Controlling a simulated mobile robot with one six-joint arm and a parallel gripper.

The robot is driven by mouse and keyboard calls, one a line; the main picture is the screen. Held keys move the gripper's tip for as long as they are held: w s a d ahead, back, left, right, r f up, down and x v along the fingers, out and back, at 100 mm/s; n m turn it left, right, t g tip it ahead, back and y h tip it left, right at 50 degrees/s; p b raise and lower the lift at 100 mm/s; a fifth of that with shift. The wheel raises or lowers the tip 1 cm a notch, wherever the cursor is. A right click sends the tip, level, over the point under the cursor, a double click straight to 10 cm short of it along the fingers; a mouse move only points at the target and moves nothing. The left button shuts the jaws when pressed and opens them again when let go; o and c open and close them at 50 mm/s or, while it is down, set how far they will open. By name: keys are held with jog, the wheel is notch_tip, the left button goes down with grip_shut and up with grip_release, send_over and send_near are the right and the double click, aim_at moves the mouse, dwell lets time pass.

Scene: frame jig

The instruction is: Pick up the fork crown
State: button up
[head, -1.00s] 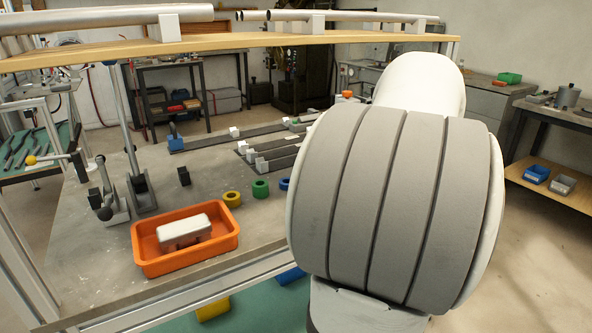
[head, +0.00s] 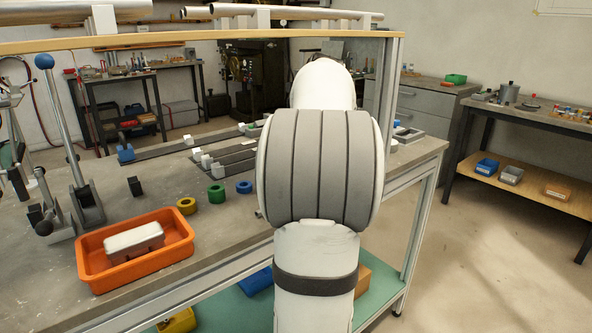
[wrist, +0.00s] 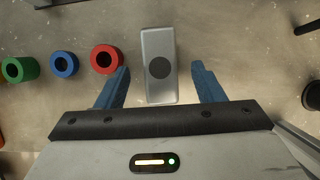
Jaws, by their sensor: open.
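A grey rectangular block with a dark round spot on top, which looks like the fork crown (wrist: 158,45), lies on the bench in the wrist view. My gripper (wrist: 160,72) is open, its two blue fingers on the left and right of the block's near part. A gap shows between the block and each finger, and nothing is held. In the head view my own arm hides the gripper, and I cannot make out this block there.
Red (wrist: 106,59), blue (wrist: 64,64) and green (wrist: 19,69) rings stand left of the block. An orange tray (head: 150,270) holding a pale block (head: 134,240) sits at the bench's front left. A wooden shelf (head: 225,45) with tubes spans above the bench.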

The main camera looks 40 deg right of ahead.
jog(key=b+x, duration=0.1)
jog(key=x, duration=0.2)
jog(key=shift+w+f, duration=0.1)
jog(key=shift+f, duration=0.1)
jog(key=shift+r, duration=0.1)
jog(key=c, duration=1.2)
jog(key=shift+o, duration=0.2)
